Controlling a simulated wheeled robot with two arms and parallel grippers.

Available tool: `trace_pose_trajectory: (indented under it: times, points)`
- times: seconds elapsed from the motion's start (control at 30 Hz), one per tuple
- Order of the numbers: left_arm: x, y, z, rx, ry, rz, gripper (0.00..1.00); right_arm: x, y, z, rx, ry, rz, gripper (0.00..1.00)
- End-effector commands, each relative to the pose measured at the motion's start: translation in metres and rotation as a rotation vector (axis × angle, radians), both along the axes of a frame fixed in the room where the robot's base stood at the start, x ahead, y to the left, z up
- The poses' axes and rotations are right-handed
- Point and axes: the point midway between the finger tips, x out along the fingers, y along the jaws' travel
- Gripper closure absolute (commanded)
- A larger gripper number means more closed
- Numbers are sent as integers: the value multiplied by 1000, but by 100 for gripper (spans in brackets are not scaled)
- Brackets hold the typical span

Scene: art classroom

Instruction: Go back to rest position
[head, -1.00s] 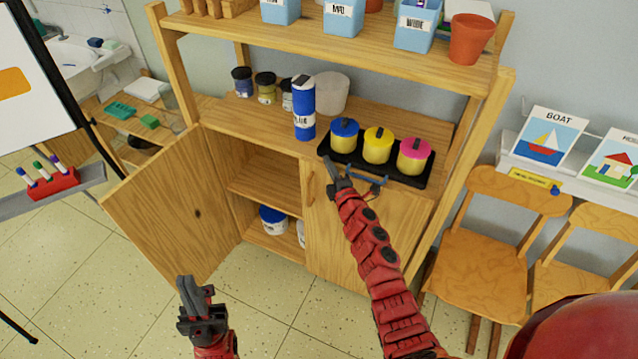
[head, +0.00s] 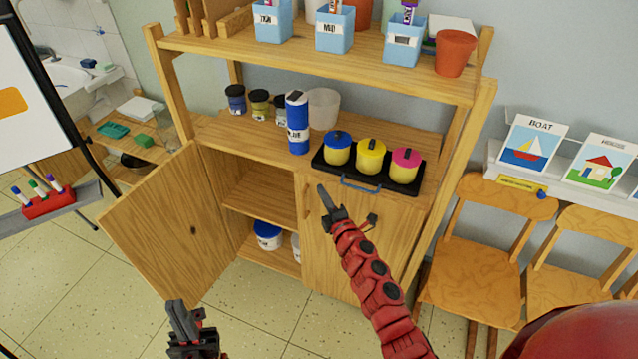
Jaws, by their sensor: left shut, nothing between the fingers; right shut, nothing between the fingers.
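My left gripper (head: 178,306) shows at the bottom, shut and empty, over the floor in front of the open cabinet door. My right gripper (head: 323,190) is shut and empty, in front of the closed right cabinet door (head: 350,250). It points up and left, below the black tray (head: 326,167). The tray sits on the middle shelf and carries a blue-lidded pot (head: 337,150), a yellow-lidded pot (head: 371,157) and a pink-lidded pot (head: 405,168). The tray's blue handle hangs over the shelf's front edge, apart from the gripper.
The left cabinet door (head: 165,225) stands open into the room. A blue bottle (head: 297,130) and small paint jars (head: 235,97) stand on the shelf. Two wooden chairs (head: 470,260) are close on the right. A marker holder (head: 48,203) is at the left. The floor in front is clear.

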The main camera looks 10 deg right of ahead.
Motion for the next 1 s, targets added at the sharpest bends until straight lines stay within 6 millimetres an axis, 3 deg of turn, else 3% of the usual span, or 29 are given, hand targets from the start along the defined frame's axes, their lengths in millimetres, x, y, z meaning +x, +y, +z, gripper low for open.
trace_pose_trajectory:
  times: [0.1, 0.3, 0.7, 0.77, 0.87, 0.97, 1.0]
  points:
    - [0, 0, -4, 0, 0, 0, 100, -23, -3, -3, -3, 0, 5, 100]
    - [0, 0, -8, 0, 0, 0, 100, -50, -8, -3, 0, 0, 3, 100]
    - [0, 0, -9, 0, 0, 0, 100, -63, -7, -3, 16, 3, 15, 100]
    - [0, 0, -9, 0, 0, 0, 100, -68, 1, -4, 57, 4, 47, 100]
    - [0, 0, -9, 0, 0, 0, 100, -86, 30, -2, 206, -5, 170, 100]
    - [0, 0, -9, 0, 0, 0, 100, -120, 66, 18, 452, -53, 349, 100]
    - [0, 0, -9, 0, 0, 0, 100, -138, 76, 33, 563, -89, 427, 100]
